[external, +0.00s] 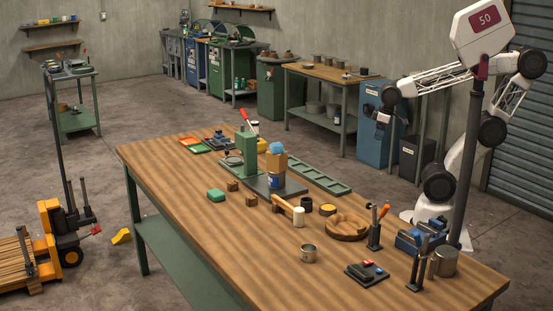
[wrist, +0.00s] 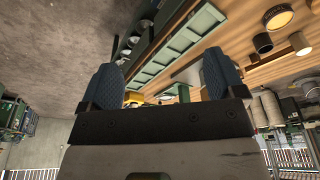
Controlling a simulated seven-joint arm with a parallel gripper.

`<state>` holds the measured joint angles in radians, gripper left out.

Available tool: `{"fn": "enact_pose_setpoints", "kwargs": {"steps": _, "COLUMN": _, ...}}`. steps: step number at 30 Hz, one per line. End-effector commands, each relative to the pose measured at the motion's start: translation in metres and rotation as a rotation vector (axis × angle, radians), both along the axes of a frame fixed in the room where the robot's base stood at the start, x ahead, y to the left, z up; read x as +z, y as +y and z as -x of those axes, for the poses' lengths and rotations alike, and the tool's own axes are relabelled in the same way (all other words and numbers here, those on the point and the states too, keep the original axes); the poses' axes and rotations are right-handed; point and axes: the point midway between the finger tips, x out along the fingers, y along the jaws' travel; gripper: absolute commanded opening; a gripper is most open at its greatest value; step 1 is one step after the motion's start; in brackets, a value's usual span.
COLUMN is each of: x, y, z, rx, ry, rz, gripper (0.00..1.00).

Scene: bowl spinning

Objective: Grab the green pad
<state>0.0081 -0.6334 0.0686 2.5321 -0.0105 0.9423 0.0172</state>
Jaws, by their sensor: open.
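The green pad (external: 216,195) lies on the wooden table, left of two small brown wooden blocks (external: 232,186), near the table's left part. My gripper (external: 382,117) is raised above and beyond the table's far right side, well away from the pad. In the wrist view my gripper (wrist: 164,85) shows two blue textured fingers spread wide with nothing between them. I cannot make out the pad in the wrist view.
A green press with a red handle (external: 247,145) stands behind the pad. A long green tray (external: 320,179) lies along the far edge. Table around the pad's front is clear.

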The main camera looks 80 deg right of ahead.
Motion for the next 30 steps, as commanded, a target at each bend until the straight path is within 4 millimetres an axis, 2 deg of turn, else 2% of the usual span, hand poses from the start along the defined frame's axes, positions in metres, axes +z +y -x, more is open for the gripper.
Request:
{"fn": "enact_pose_setpoints", "kwargs": {"steps": 5, "x": 0.009, "y": 0.000, "z": 0.000, "rx": 0.000, "ry": -0.002, "rz": 0.000, "gripper": 0.88}}
{"fn": "enact_pose_setpoints", "kwargs": {"steps": 13, "x": 0.053, "y": 0.000, "z": 0.000, "rx": 0.000, "ry": -0.004, "rz": 0.000, "gripper": 0.88}}
{"fn": "enact_pose_setpoints", "kwargs": {"steps": 14, "x": 0.052, "y": 0.000, "z": -0.003, "rx": 0.008, "ry": 0.002, "rz": 0.006, "gripper": 0.88}}
{"fn": "enact_pose_setpoints", "kwargs": {"steps": 23, "x": 0.064, "y": -0.002, "z": -0.035, "rx": 0.128, "ry": 0.021, "rz": 0.094, "gripper": 0.88}}
{"fn": "enact_pose_setpoints", "kwargs": {"steps": 30, "x": 0.081, "y": -0.001, "z": -0.087, "rx": 0.309, "ry": 0.050, "rz": 0.225, "gripper": 0.88}}
